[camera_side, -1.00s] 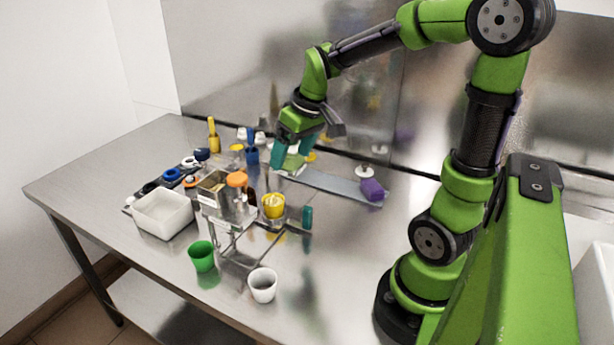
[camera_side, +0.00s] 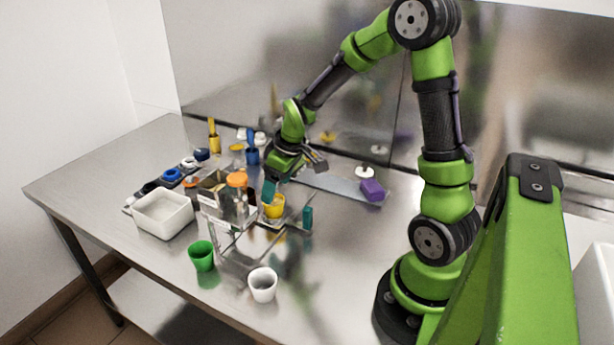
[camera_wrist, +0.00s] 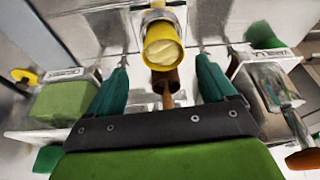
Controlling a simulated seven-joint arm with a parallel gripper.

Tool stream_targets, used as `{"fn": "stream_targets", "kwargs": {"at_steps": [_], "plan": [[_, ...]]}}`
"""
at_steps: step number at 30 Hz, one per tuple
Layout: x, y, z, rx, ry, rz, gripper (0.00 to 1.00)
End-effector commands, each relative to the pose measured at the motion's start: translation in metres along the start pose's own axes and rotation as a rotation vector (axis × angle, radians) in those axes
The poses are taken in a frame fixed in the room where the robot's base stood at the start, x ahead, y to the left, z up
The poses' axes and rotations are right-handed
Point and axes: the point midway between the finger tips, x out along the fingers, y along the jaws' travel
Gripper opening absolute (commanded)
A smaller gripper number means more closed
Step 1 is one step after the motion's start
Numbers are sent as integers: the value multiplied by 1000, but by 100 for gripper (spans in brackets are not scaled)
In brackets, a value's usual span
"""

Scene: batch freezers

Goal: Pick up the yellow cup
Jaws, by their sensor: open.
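The yellow cup (camera_side: 274,207) stands upright in the middle of the metal table, close to a clear stand. It also shows in the wrist view (camera_wrist: 163,48), top centre, with pale yellow contents at its mouth. My gripper (camera_side: 271,190) is just above and beside the cup in the side view, with teal fingers pointing down. In the wrist view the fingers (camera_wrist: 163,66) are spread, the cup lying centrally between and slightly beyond their tips. I see no contact with it. The finger and wrist hide part of the area behind the cup.
A green cup (camera_side: 201,256) and a white cup (camera_side: 263,285) stand in front. A white bin (camera_side: 163,214) is at left. The right front table is clear.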

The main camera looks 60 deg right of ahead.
Motion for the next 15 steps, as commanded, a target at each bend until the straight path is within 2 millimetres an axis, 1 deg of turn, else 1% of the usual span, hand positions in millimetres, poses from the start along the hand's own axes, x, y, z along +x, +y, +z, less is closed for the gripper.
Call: {"fn": "stream_targets", "kwargs": {"at_steps": [4, 10, 12, 15], "plan": [[12, -2, 2, -1, -3, -3, 84], [43, -6, 4, -1, -3, -3, 84], [50, -6, 4, 0, -3, -2, 84], [54, -5, 4, 0, 0, 0, 84]]}}
